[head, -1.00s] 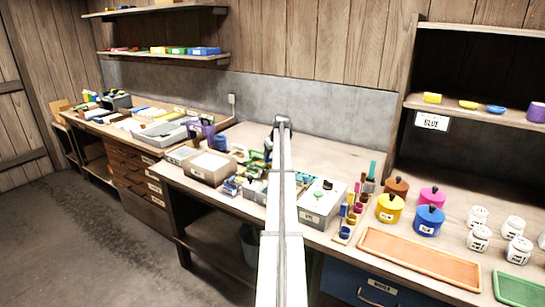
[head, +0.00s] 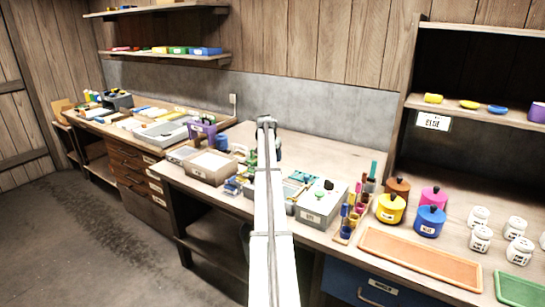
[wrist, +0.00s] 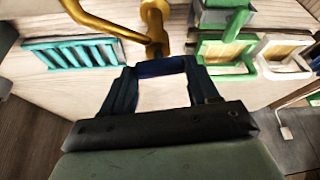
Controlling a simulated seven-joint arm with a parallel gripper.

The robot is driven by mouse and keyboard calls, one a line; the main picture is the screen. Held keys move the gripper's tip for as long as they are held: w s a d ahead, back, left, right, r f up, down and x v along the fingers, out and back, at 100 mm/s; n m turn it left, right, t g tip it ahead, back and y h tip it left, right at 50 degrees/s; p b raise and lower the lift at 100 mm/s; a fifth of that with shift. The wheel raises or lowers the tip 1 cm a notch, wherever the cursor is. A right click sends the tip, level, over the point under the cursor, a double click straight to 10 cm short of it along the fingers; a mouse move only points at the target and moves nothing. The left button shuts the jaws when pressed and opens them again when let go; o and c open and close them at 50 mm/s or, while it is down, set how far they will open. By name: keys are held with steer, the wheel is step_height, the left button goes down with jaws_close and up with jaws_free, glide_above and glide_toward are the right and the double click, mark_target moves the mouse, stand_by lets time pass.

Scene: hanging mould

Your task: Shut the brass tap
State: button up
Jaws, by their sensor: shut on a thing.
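The brass tap (wrist: 157,22) stands at the top middle of the wrist view, with a curved gold pipe running off to the upper left. My gripper (wrist: 160,68) is just below it in that view. In the head view my own arm covers the tap and the gripper.
In the wrist view a teal slatted rack (wrist: 75,53) lies left of the tap, and green-framed holders (wrist: 228,52) stand close on the right. In the head view a grey box (head: 320,206) and a rack of coloured bottles (head: 355,212) stand right of my arm.

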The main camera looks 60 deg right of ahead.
steer(key=shift+m+g, duration=0.4)
steer(key=shift+m, duration=0.7)
steer(key=o, duration=1.1)
steer(key=shift+c, duration=0.2)
steer(key=v, duration=1.4)
steer(key=shift+w+f, duration=0.1)
